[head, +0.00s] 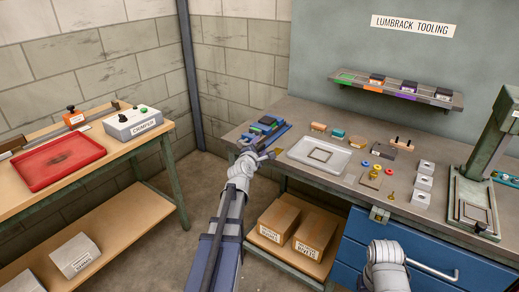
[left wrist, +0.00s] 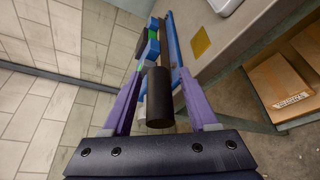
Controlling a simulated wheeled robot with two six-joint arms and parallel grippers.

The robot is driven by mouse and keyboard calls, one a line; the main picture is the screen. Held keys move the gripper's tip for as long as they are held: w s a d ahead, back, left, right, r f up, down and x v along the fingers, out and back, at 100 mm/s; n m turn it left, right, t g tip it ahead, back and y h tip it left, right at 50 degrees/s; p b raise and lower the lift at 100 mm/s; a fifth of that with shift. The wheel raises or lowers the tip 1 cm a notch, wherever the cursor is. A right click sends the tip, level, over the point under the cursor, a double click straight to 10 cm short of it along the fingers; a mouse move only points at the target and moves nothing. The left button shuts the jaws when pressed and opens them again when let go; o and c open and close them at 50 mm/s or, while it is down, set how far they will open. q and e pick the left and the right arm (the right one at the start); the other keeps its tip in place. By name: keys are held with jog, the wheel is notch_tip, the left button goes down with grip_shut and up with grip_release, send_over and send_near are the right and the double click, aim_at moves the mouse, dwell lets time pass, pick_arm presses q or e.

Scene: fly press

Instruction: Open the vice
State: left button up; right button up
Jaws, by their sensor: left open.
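A blue vice-like assembly (head: 262,130) with green and dark parts sits at the left end of the grey bench. It also shows in the left wrist view as a long blue bar (left wrist: 184,72) beside blue and green pieces. A dark cylinder (left wrist: 159,97) points from it toward my wrist. My left gripper (head: 259,156) is at the bench's left front corner, close to the assembly. Its fingers are open on either side of the cylinder; I cannot tell whether they touch it. My right gripper is outside both views.
The grey bench (head: 330,112) holds a white tray (head: 300,148), small coloured parts and a fly press (head: 478,190) at the right. Cardboard boxes (head: 277,220) sit on its lower shelf. A wooden table with a red tray (head: 60,160) stands left. Floor shows between.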

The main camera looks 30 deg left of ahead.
pick_arm(q)
grip_shut()
dwell(0.5)
jog(key=shift+s+d, duration=0.1)
dwell(0.8)
